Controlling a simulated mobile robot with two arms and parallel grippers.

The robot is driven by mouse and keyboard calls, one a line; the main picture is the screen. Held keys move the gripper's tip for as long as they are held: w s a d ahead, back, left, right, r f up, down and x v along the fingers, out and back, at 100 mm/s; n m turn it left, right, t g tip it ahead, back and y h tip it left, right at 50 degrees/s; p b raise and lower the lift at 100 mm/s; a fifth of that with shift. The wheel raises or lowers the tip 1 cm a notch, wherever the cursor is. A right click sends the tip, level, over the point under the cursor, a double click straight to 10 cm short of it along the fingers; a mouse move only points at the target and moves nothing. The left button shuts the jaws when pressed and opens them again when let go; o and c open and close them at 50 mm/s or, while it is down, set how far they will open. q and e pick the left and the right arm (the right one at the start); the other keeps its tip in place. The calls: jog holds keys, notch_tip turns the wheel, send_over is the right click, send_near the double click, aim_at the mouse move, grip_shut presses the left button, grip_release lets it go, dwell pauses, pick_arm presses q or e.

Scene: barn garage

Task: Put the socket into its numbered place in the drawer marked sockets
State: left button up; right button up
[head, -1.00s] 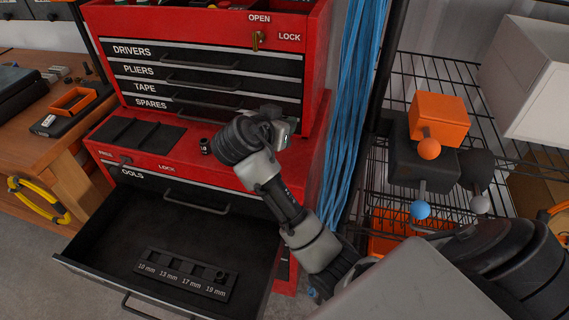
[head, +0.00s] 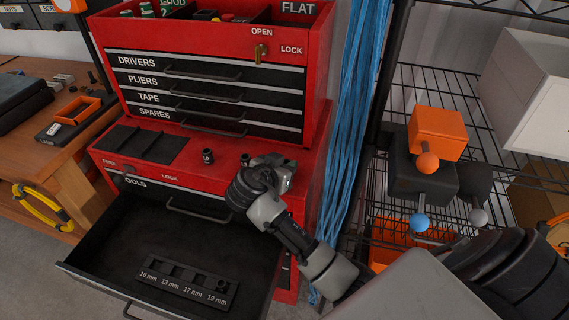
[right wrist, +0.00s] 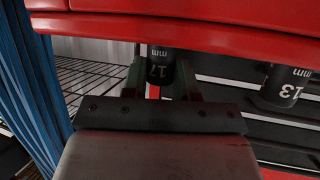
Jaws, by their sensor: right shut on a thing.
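A black socket marked 17 mm (right wrist: 158,68) is between the fingers of my right gripper (right wrist: 160,85) in the right wrist view. In the head view the right gripper (head: 262,163) is low at the red ledge, shut on this socket (head: 245,160); I cannot tell whether the socket is clear of the ledge. A second socket, marked 13 (right wrist: 283,85), stands on the ledge to its left in the head view (head: 208,156). The drawer below (head: 105,250) is open. In it lies a black holder (head: 172,289) marked 10, 13, 17 and 19 mm, with a dark socket (head: 221,286) at the 19 end.
The red chest (head: 318,100) has shut drawers marked drivers, pliers, tape and spares. A black tray (head: 140,143) lies on the ledge. Blue cables (head: 350,130) hang right of the chest, by a wire shelf (head: 425,85). A wooden bench (head: 70,165) is at left.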

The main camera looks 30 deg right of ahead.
jog(key=shift+f, duration=0.1)
jog(key=shift+f+b, duration=0.15)
jog(key=shift+b, duration=0.15)
jog(key=o, duration=1)
